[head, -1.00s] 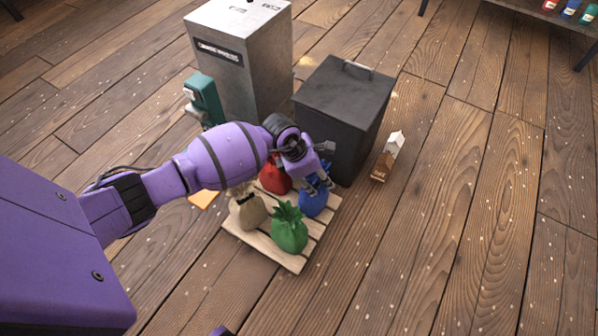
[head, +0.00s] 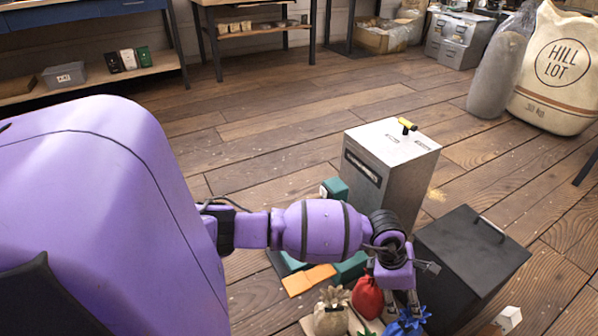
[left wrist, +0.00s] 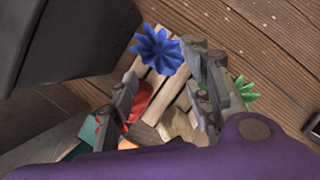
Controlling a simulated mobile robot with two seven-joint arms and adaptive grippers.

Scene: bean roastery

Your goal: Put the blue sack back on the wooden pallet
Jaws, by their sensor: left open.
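The blue sack (head: 408,324) is at the bottom edge of the head view, partly cut off. In the left wrist view its ruffled blue top (left wrist: 160,48) shows over the slats of the wooden pallet (left wrist: 158,84). In the earlier head view it stands at the pallet's right corner. My left gripper (head: 402,300) is open and empty just above the blue sack, pointing down. In the left wrist view its fingers (left wrist: 163,76) are spread apart, with the blue top just beyond the tips. My right gripper is not in view.
A red sack (head: 367,297) and a tan sack (head: 331,312) stand beside the blue one; a green sack (left wrist: 246,90) is close by. A black bin (head: 465,262) and a metal canister (head: 385,175) stand behind. Open floor lies beyond.

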